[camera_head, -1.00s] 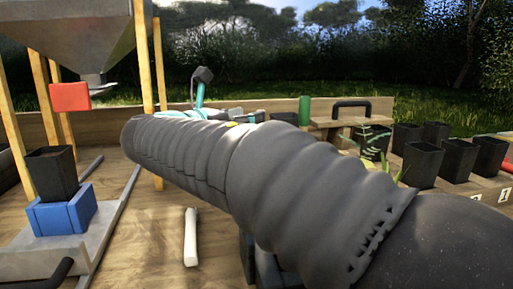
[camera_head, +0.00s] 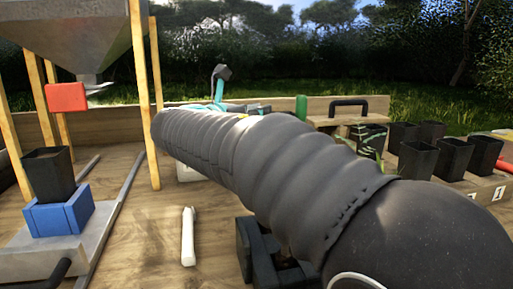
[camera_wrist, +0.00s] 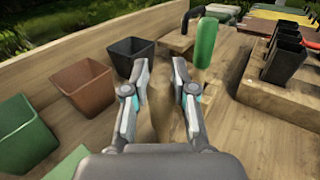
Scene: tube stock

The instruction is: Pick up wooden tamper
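In the wrist view my gripper (camera_wrist: 160,78) is open, its two grey fingers apart and pointing away over the wooden table. A brownish, wood-coloured upright shape (camera_wrist: 166,100) shows between the fingers. It may be the wooden tamper, but it blends with the table and I cannot tell for sure. Neither finger is clearly touching it. In the head view my thick dark arm sleeve covers the middle of the table, hiding my gripper and this shape.
In the wrist view a black pot (camera_wrist: 131,54) and a brown pot (camera_wrist: 83,84) stand left of my fingers. A green cylinder (camera_wrist: 205,43) stands ahead to the right. Black pots (camera_head: 419,158) fill the right. A white rod (camera_head: 188,237) lies on the table.

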